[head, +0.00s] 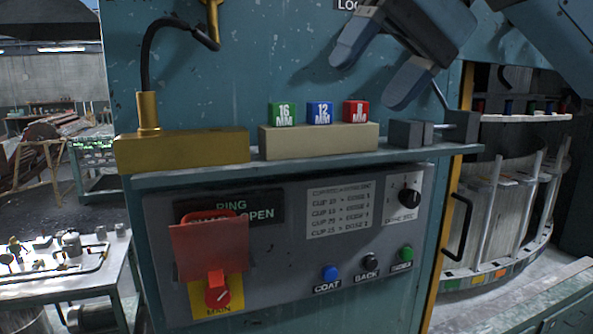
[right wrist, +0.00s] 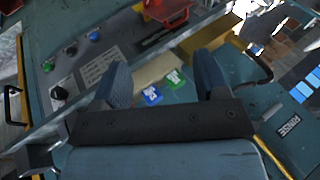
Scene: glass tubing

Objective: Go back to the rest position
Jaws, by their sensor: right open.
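My right gripper (head: 385,55) is open and empty in the head view, coming in from the upper right above the shelf. In the right wrist view its two blue-grey fingers (right wrist: 165,85) stand apart, with the green and blue blocks seen between and beyond them. A green block marked 16 MM (head: 282,113), a blue block marked 12 MM (head: 320,112) and a red block (head: 355,111) sit in a row on a beige holder (head: 318,140). The red block's number is partly unclear. My left gripper is in neither view.
A brass base (head: 180,152) with a bent black hose (head: 148,60) stands left on the shelf. Dark grey blocks (head: 408,133) sit at its right. Below is a control panel (head: 290,260) with a red switch cover (head: 208,250), buttons and a knob. A round rack (head: 500,210) stands right.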

